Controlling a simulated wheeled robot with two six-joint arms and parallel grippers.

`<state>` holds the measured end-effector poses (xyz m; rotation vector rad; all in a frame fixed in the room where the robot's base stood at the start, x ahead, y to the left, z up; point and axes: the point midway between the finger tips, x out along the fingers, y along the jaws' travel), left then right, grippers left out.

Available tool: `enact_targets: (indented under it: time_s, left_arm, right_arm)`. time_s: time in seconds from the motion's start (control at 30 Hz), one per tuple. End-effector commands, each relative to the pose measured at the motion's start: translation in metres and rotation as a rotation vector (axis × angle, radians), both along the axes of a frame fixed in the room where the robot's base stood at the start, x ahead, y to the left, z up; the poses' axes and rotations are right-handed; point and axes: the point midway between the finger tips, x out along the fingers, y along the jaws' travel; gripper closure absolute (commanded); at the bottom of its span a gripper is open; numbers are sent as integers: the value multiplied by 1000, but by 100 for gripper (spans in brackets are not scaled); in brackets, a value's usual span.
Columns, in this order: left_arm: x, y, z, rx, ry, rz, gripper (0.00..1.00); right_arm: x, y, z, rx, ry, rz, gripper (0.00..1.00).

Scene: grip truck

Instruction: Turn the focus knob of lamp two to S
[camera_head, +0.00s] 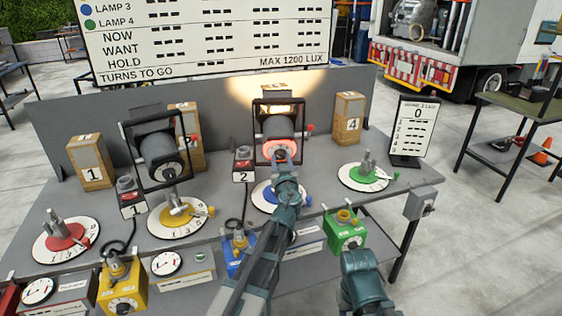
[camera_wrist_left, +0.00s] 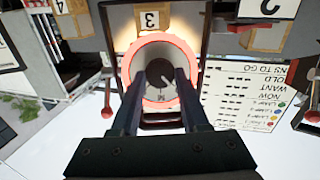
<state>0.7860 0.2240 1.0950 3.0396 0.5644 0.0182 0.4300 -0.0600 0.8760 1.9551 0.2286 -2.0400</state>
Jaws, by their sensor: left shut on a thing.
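Lamp two (camera_head: 281,125) is the lit black-framed lamp at the back centre of the grey bench, beside the switch box marked 2 (camera_head: 240,177). Its rear ring glows pinkish red. In the left wrist view, the dark round focus knob (camera_wrist_left: 158,78) sits in the middle of the glowing ring (camera_wrist_left: 163,42), with a light pointer line on its face. My left gripper (camera_head: 283,157) is at the lamp's rear, its two fingers (camera_wrist_left: 161,78) shut on the knob from both sides.
Lamp one (camera_head: 160,150) stands unlit to the left. Coloured dials, including the blue dial (camera_head: 268,196) and green dial (camera_head: 363,177), line the bench front. The number 4 box (camera_head: 348,112) and a score card (camera_head: 412,130) stand right. Yellow and green boxes (camera_head: 344,232) sit lower down.

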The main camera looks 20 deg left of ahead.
Motion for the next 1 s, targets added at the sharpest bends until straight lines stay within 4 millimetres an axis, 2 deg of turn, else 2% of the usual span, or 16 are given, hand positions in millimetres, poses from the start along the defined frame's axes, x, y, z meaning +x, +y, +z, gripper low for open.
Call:
enact_targets:
  time_s: [0.47,1.0]
  left_arm:
    - [2,-5,-4,364,126,141,100]
    - [4,-7,-9,819,285,318,100]
  right_arm:
    - [0,0,-13,0,0,0,50]
    - [0,0,-42,0,0,0,50]
